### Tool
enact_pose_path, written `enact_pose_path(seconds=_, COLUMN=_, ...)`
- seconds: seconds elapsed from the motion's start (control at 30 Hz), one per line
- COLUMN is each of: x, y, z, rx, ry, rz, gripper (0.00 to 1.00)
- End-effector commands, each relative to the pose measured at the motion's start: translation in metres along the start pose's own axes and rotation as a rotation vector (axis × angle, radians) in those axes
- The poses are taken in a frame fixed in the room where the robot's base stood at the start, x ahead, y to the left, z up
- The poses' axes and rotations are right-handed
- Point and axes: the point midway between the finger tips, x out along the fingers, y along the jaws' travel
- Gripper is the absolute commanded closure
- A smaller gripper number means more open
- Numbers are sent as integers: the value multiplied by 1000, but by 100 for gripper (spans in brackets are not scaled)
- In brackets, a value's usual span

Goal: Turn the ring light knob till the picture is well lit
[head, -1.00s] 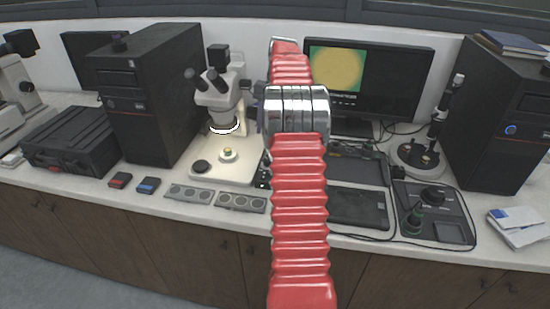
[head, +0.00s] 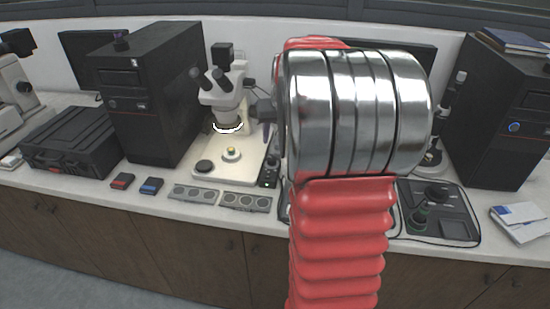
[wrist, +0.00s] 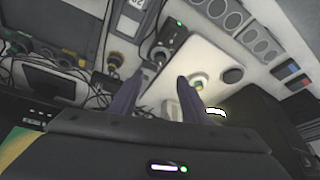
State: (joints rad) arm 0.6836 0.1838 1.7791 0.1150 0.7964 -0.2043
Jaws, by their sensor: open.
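A small black control box (head: 270,172) with a green lamp stands right of the microscope base; it also shows in the wrist view (wrist: 171,38). I take its knob (wrist: 158,54) to be the ring light knob; its setting is too small to read. The ring light (head: 228,128) glows white under the stereo microscope (head: 222,95). My gripper (wrist: 157,82) is open, its dark fingers apart with nothing between them, pointing toward the box and not visibly touching it. My arm hides most of the monitor (head: 425,60) and its picture in the head view; a yellow-green patch shows in the wrist view's lower left corner.
A small sample (head: 231,153) sits on the pale microscope base (head: 222,175). Grey button panels (head: 245,201) lie in front. A black computer tower (head: 155,95) stands left. Cables lie around the box. A console (head: 440,212) with a knob stands right.

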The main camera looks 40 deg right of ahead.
Motion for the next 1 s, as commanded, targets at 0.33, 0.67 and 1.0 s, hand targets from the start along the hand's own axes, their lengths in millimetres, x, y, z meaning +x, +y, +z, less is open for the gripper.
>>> enact_pose_path(seconds=0.33, x=1, y=-2, z=-1, rx=-4, ry=0, rz=-2, gripper=56)
enact_pose_path(seconds=0.67, x=31, y=-3, z=0, rx=-5, ry=-3, rz=-2, gripper=56)
enact_pose_path(seconds=1.0, x=84, y=-4, z=0, rx=-5, ry=-3, rz=-3, gripper=56)
